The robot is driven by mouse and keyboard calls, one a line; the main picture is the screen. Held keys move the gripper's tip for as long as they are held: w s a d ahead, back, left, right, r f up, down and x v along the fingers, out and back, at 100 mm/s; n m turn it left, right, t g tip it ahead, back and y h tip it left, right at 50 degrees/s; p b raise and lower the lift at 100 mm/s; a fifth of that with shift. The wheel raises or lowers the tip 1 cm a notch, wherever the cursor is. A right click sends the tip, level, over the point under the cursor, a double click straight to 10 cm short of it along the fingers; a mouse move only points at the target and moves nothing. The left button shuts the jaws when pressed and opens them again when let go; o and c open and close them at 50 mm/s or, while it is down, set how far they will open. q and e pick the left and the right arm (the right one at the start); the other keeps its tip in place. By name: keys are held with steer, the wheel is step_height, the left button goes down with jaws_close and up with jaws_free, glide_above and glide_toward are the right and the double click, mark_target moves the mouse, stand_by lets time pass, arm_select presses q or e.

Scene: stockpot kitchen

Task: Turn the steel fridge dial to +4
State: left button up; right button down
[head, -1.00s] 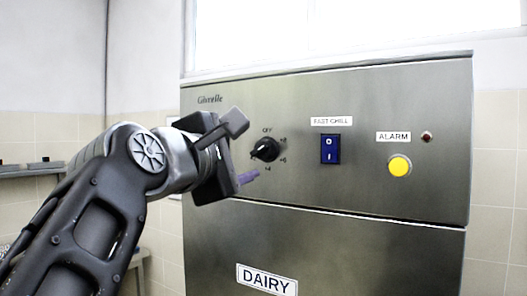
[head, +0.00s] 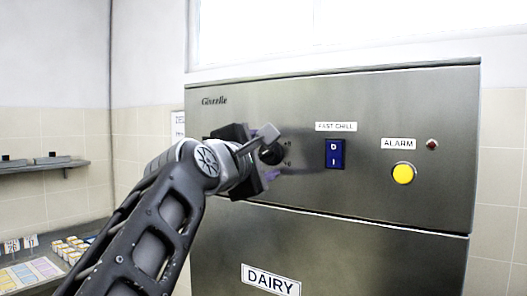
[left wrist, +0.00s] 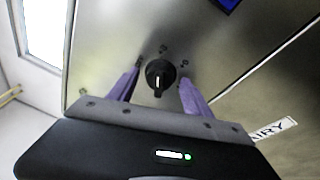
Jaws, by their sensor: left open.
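The steel fridge (head: 330,225) fills the middle and right of the head view. Its black dial (head: 272,154) sits left on the upper panel, partly hidden by my gripper. In the left wrist view the dial (left wrist: 160,75) shows whole, with a white pointer line; the marks around it are too small to read. My left gripper (head: 270,155) is in front of the dial, open. Its purple fingers stand on either side of the dial in the left wrist view (left wrist: 158,88), with gaps showing between them and the knob. My right gripper is not in view.
Right of the dial are a blue FAST CHILL switch (head: 335,154), a yellow ALARM button (head: 403,173) and a small red lamp (head: 432,145). A DAIRY label (head: 270,280) is on the door below. A shelf (head: 45,166) and a counter with small items (head: 45,265) are at left.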

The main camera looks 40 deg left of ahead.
arm_select(q)
jaws_close()
stand_by(0.6)
